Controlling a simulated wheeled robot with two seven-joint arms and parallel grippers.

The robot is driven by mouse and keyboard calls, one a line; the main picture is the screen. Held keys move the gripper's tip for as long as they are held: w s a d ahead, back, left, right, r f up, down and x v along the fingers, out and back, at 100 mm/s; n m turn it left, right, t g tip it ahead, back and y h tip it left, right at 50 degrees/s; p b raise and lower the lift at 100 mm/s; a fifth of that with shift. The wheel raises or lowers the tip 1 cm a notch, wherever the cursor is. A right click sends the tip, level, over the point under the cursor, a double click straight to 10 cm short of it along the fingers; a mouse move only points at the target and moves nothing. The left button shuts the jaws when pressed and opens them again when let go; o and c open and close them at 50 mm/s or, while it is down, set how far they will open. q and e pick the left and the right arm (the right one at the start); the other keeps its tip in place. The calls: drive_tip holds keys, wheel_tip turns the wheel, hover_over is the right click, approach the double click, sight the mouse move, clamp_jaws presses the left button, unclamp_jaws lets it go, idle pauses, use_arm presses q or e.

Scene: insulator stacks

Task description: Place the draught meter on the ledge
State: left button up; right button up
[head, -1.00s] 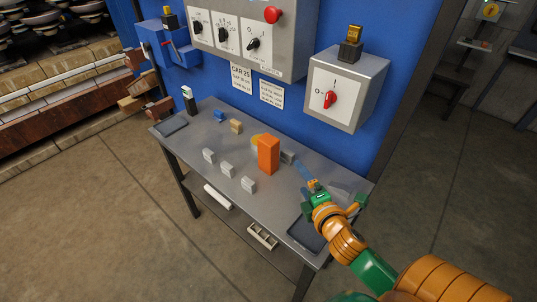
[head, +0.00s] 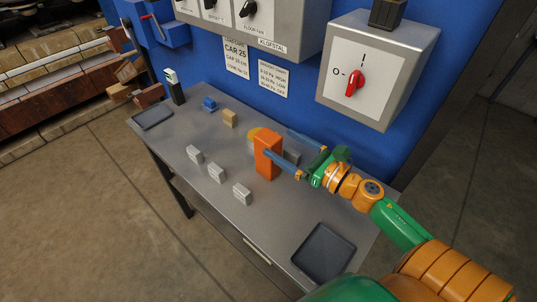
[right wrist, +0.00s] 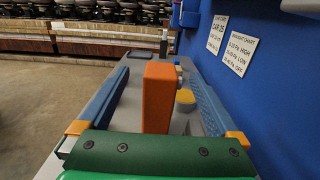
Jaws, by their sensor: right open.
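A tall orange box (head: 267,155), probably the draught meter, stands upright on the grey table. It also shows large in the right wrist view (right wrist: 159,95). My right gripper (head: 277,142) is open, with its blue fingers on either side of the orange box. In the right wrist view, gaps show between the box and both fingers. No reading on the box faces the cameras. I cannot tell which surface is the ledge. My left gripper is not in view.
Several small pale blocks (head: 216,173) stand on the table (head: 185,130). A yellow round piece (right wrist: 185,97) and a grey block (head: 292,157) are close to the orange box. A dark tray (head: 324,250) lies at the near right. The switch box (head: 378,70) hangs above the table.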

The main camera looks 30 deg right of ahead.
sight(259, 132)
drive_tip(key=x, duration=0.1)
drive_tip(key=p+x, duration=0.1)
drive_tip(key=x, duration=0.3)
drive_tip(key=shift+w+d+f, duration=0.1)
drive_tip(key=shift+w+f, duration=0.1)
drive_tip(key=shift+f, duration=0.1)
drive_tip(key=shift+w+a+f, duration=0.15)
drive_tip(key=shift+w+a, duration=0.1)
drive_tip(key=shift+w, duration=0.15)
drive_tip(key=shift+s, duration=0.1)
clamp_jaws()
